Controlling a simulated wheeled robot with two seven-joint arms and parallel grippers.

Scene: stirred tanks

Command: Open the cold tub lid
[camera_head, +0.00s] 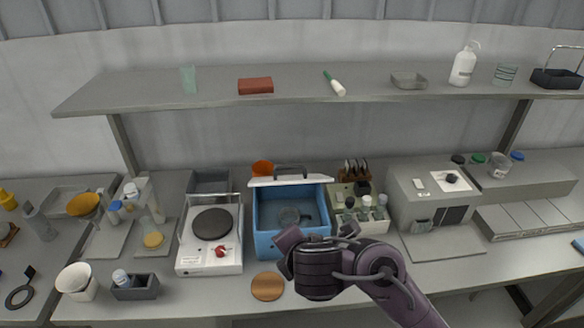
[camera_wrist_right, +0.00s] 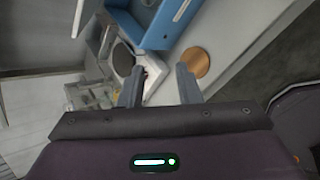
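The cold tub (camera_head: 262,243) is a blue open-topped box in the middle of the bench. Its white lid (camera_head: 262,182), with a dark handle (camera_head: 291,171), stands raised along the tub's back edge, so the inside shows. The tub's blue wall (camera_wrist_right: 158,30) is beyond the fingers there. My left gripper is in neither view.
A white hotplate (camera_head: 209,250) stands left of the tub, and a bottle rack (camera_head: 345,192) to its right. A round wooden disc (camera_head: 268,286) lies in front; it also shows in the right wrist view (camera_wrist_right: 195,62). A shelf (camera_head: 220,98) spans above the bench.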

